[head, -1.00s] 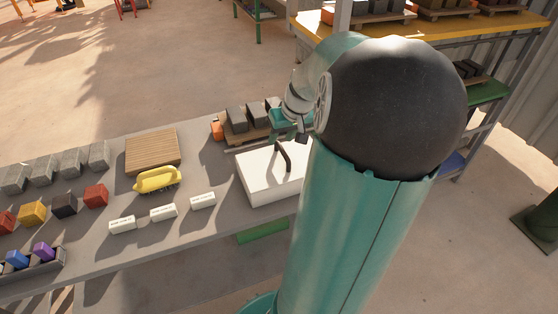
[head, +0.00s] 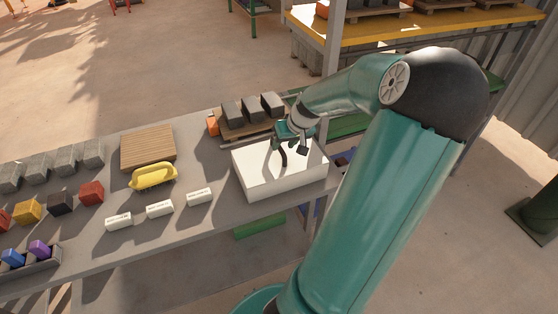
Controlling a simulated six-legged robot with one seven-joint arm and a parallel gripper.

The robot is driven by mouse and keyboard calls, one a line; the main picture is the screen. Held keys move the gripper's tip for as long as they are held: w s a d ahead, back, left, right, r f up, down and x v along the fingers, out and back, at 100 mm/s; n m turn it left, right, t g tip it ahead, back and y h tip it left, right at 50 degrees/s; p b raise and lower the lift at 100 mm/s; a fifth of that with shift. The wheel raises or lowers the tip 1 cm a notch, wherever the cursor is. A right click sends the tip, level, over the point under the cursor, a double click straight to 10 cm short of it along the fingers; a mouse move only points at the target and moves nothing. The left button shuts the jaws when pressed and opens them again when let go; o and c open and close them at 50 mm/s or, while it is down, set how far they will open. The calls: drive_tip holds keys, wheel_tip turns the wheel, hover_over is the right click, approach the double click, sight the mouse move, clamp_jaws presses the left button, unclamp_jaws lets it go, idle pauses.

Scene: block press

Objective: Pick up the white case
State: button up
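The white case (head: 258,183) is a flat white box at the right end of the grey table. My gripper (head: 293,156) is over the top of the case, toward its back half. Its two dark fingers point down and stand apart, with nothing visible between them. I cannot tell whether the fingertips touch the case's top. The gripper and its shadow cover part of the top; the front side is in plain view.
Dark blocks (head: 232,113) on a wooden pallet stand just behind the case. Small white labelled blocks (head: 199,197), a yellow brush-like object (head: 153,177) and a slatted wooden board (head: 148,148) lie to its left. A shelf post (head: 333,45) rises behind my arm.

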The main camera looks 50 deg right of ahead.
sight(281, 148)
drive_tip(key=x, duration=0.4)
drive_tip(key=shift+f, duration=0.2)
clamp_jaws()
